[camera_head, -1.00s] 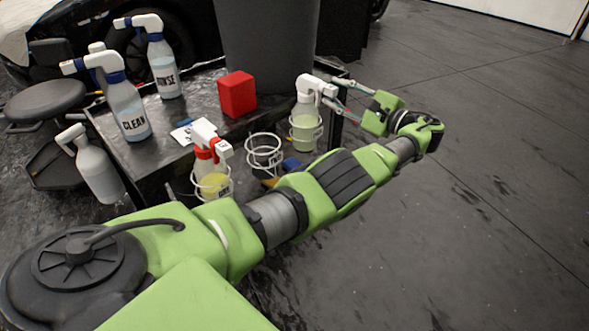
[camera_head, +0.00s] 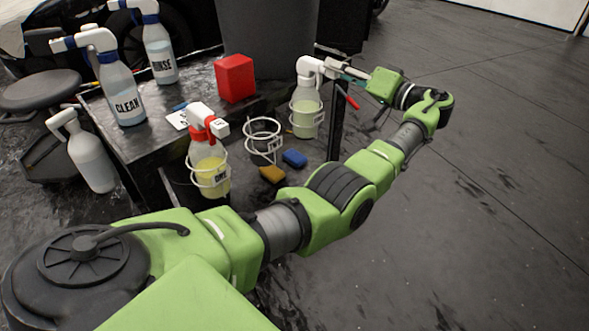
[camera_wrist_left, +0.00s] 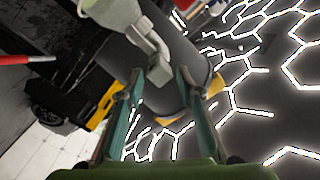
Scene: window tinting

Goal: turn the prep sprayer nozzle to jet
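The nozzle's setting is not legible. My right gripper is out of view.
A second sprayer (camera_head: 209,165) with yellow liquid and a red collar sits in a front ring. An empty ring (camera_head: 263,140) stands between. A red box (camera_head: 235,78), the CLEAN bottle (camera_head: 121,92) and the RINSE bottle (camera_head: 160,52) are on the table. The floor at right is clear.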

